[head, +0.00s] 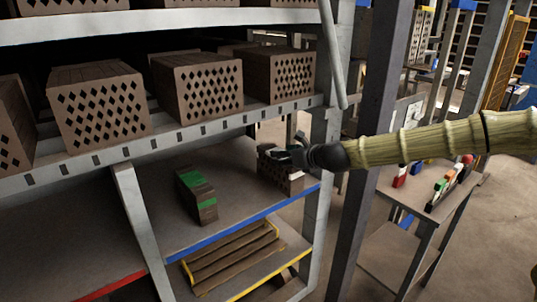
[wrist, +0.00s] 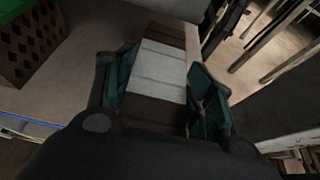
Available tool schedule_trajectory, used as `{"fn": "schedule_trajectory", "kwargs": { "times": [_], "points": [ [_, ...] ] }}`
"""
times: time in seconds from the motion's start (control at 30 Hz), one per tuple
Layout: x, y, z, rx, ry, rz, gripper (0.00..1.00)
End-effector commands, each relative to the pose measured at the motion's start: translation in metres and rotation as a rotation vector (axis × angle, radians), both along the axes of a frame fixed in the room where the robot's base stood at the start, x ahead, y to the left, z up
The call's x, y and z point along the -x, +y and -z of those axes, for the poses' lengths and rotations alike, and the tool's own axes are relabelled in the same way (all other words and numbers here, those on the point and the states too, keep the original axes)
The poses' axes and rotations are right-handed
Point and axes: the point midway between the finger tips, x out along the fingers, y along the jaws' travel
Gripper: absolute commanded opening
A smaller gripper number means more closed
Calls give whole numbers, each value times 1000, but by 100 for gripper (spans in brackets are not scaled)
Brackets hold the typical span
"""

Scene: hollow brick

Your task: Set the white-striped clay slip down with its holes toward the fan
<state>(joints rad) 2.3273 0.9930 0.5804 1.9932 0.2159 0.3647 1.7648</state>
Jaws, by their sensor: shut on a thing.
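The white-striped clay slip (head: 283,180) is a brown block at the right end of the blue-edged shelf, with a face of dark holes toward the head camera. Its white band shows between my fingers in the wrist view (wrist: 158,68). My gripper (head: 290,156) comes from the right and is shut on the slip, its green-padded fingers (wrist: 164,92) on either side. I cannot tell whether the slip touches the shelf or hangs just above it. The fan is not identifiable in either view.
A green-striped block (head: 196,193) lies left on the same shelf (head: 235,212); it also shows in the wrist view (wrist: 28,48). Large perforated bricks (head: 100,103) fill the shelf above. A grey post (head: 372,130) stands close by my arm. Bare shelf lies between the two blocks.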

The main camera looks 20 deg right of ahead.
Motion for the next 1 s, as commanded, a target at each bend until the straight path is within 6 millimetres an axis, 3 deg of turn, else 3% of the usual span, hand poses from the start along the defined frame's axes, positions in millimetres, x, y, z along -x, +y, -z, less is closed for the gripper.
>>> {"fn": "schedule_trajectory", "kwargs": {
  "times": [0.3, 0.5, 0.8, 1.0],
  "points": [
    [-50, 17, -4, 2, -3, 1, 25],
    [-72, 25, -4, 1, -4, 2, 25],
    [-87, 31, -4, 0, -4, 1, 25],
    [-86, 30, 18, 0, -2, 1, 25]
  ]
}}
